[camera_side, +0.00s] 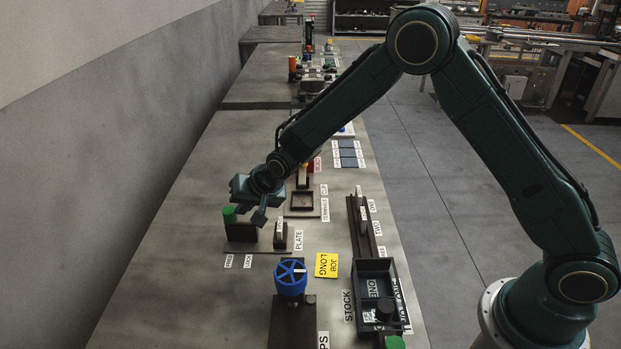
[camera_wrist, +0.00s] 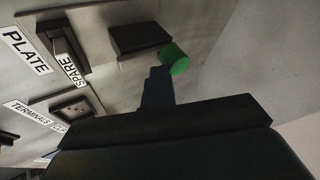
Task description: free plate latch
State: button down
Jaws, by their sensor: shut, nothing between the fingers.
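The plate station is a dark base (camera_side: 262,247) beside the PLATE label (camera_side: 298,240). A dark block (camera_side: 241,231) stands at its left end, with a green knob (camera_side: 229,214) at the block's upper left. The knob lies on the side of the FREE label (camera_side: 228,261), left of the LOCK label (camera_side: 247,262). My gripper (camera_side: 259,216) is shut and empty, pointing down just right of the knob. In the wrist view the green knob (camera_wrist: 174,58) shows just beyond my finger (camera_wrist: 157,88); I cannot tell whether they touch.
A narrow upright piece (camera_side: 280,234) stands right of the block; the wrist view shows a SPARE label (camera_wrist: 70,70) there. The terminals fixture (camera_side: 302,212) is behind. A blue handwheel (camera_side: 291,277) stands in front. The bench left of the station is clear.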

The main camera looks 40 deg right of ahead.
dwell(0.4)
jog(key=shift+s+d, duration=0.25)
jog(key=shift+d, duration=0.2)
jog(key=s+d+f+v, duration=0.1)
jog(key=d+v, duration=0.1)
jog(key=v, duration=0.9)
jog(key=shift+s+d+r, duration=0.1)
jog(key=shift+s+r, duration=0.05)
